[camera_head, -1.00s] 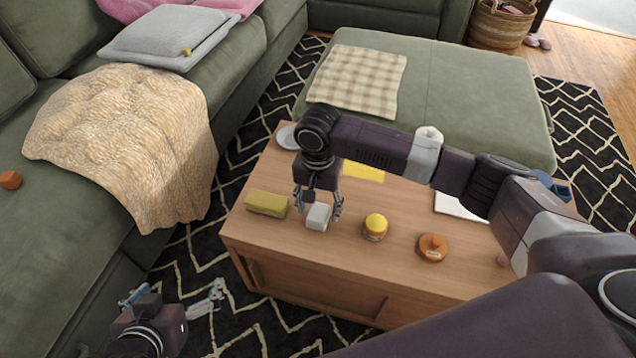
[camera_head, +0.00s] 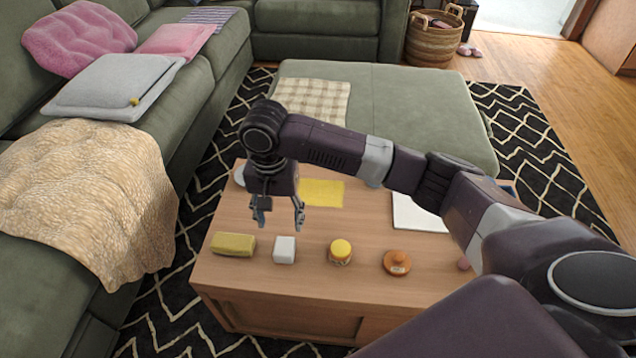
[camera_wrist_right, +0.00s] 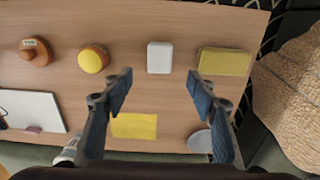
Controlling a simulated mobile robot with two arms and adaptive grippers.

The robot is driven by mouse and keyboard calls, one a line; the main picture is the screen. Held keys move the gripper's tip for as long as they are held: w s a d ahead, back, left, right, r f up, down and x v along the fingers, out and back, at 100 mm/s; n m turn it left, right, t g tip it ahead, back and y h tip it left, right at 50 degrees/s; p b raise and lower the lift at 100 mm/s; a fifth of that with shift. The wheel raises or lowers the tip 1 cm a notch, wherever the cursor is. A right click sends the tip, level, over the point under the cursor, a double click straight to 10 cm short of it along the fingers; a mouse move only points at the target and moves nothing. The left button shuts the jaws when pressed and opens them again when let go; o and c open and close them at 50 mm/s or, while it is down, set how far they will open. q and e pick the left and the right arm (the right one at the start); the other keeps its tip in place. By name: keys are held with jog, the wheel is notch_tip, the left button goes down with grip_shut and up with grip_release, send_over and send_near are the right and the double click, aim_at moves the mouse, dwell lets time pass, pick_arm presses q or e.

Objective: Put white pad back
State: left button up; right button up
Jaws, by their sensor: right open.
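The white pad (camera_head: 284,250) is a small white block lying on the wooden coffee table, between a yellow-green block and a yellow-lidded jar. It also shows in the right wrist view (camera_wrist_right: 160,57), just beyond and between the fingertips. My right gripper (camera_head: 279,218) is open and empty above the table, apart from the pad. The right wrist view shows its two blue-padded fingers (camera_wrist_right: 160,88) spread wide. My left gripper is not in view.
On the table (camera_head: 250,292) are the yellow-green block (camera_head: 233,244), the jar (camera_head: 340,252), an orange-brown lidded pot (camera_head: 397,262), a yellow cloth (camera_head: 322,192) and a white flat sheet (camera_head: 418,213). A green sofa with a beige blanket (camera_head: 90,195) stands left. A green ottoman (camera_head: 420,110) stands behind.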

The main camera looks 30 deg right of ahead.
jog(key=s+a+f+n+t+y, duration=0.2)
jog(key=s+a+f+n+y, duration=0.1)
jog(key=s+a+f+n, duration=0.55)
jog(key=s+d+t+h, duration=0.1)
jog(key=s+d+h, duration=0.1)
jog(key=s+d, duration=1.2)
jog(key=shift+s+d+t+h, duration=0.15)
jog(key=shift+s+t+h, duration=0.2)
jog(key=shift+s, duration=0.25)
